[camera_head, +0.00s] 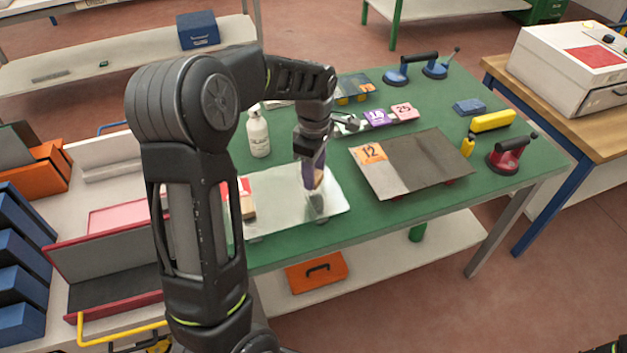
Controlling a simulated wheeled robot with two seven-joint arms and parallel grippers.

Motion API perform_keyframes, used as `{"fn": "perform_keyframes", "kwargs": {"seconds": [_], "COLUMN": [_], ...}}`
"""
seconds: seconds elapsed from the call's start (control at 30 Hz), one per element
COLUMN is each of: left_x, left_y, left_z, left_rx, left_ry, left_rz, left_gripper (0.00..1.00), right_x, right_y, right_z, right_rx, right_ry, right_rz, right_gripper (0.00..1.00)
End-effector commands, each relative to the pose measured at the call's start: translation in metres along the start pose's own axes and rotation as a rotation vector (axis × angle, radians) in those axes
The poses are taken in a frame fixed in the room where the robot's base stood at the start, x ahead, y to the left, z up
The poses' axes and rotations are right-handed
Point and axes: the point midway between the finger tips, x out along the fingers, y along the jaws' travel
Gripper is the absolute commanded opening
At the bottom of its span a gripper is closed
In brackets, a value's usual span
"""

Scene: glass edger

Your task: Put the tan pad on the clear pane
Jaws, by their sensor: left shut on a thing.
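The clear pane (278,208) lies flat on the green table, its left part hidden behind my left arm. My left gripper (311,160) points down over the right part of the pane. It is shut on a small block with a purple side and a tan lower end, which I take for the tan pad (317,179). The pad is tilted and seems just above the pane; I cannot tell whether it touches. A faint reflection shows below it.
A tan block with a red and white top (247,205) is at the pane's left, partly hidden. A white bottle (258,133) stands behind. A dark pane marked 12 (425,160) lies to the right. Purple (376,118) and pink (404,112) tags lie beyond.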

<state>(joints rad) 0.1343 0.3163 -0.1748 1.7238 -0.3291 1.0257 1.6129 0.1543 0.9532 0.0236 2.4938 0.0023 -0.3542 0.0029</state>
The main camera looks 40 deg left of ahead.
Motion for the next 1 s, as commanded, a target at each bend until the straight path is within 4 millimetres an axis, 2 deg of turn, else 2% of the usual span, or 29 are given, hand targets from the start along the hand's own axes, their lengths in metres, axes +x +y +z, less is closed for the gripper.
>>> {"fn": "perform_keyframes", "kwargs": {"seconds": [0.17,0.4,0.8,0.83,1.0], "left_x": [0.005,0.035,0.041,0.041,0.040], "left_y": [0.000,-0.001,0.000,0.000,0.000], "left_z": [0.000,0.000,0.000,0.000,0.000], "left_rx": [0.000,0.001,0.001,0.001,0.001], "left_ry": [0.000,0.000,0.000,0.000,0.000], "left_rz": [-0.002,-0.002,0.001,0.001,0.001], "left_gripper": [0.07,0.07,0.07,0.45,0.59], "right_x": [-0.001,-0.005,-0.001,-0.002,-0.003], "right_y": [0.000,-0.002,0.000,0.000,-0.001], "right_z": [0.000,0.001,0.001,0.000,0.001], "right_rx": [0.000,0.001,0.001,0.001,0.001], "right_ry": [0.000,-0.002,-0.001,-0.001,-0.001], "right_rz": [0.000,0.001,0.001,0.001,0.001], "right_gripper": [0.36,0.36,0.36,0.36,0.36]}}
